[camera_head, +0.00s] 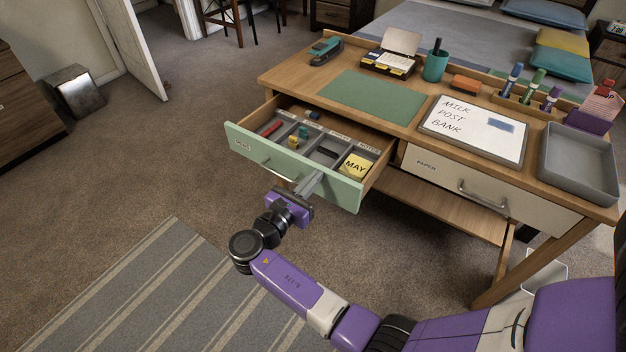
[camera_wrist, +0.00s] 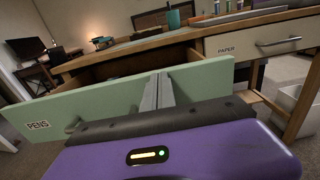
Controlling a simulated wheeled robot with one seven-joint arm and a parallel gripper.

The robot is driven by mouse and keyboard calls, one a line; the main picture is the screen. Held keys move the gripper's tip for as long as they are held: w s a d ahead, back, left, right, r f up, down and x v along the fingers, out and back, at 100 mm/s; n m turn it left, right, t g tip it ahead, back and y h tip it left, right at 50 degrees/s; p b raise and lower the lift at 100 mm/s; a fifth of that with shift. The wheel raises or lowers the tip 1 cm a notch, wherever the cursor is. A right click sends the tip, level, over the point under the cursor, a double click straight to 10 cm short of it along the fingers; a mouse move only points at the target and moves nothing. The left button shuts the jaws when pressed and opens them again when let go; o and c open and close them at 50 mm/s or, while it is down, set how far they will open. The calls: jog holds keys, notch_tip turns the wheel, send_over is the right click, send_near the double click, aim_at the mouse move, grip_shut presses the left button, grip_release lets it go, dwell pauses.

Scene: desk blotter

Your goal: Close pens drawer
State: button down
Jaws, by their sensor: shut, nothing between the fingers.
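The pens drawer (camera_head: 333,188) is the green-fronted drawer at the left of the desk, pulled out with its compartments showing. Its front (camera_wrist: 105,108) bears a PENS label in the wrist view. Its metal handle (camera_head: 281,172) is on the front, left of my gripper. My gripper (camera_head: 312,182) is shut and empty, with its fingers at the right half of the drawer front. In the wrist view the fingers (camera_wrist: 158,90) stand up against or just before the green front; I cannot tell whether they touch.
The desk (camera_head: 310,88) carries a green blotter (camera_head: 373,100), a whiteboard (camera_head: 475,130), a teal cup (camera_head: 435,66) and a grey tray (camera_head: 580,165). The paper drawer (camera_head: 440,176) at the right is shut. A striped rug (camera_head: 150,295) lies on the floor, which is open before the desk.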

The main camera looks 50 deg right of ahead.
jog(key=d, duration=1.9)
jog(key=shift+w, duration=0.3)
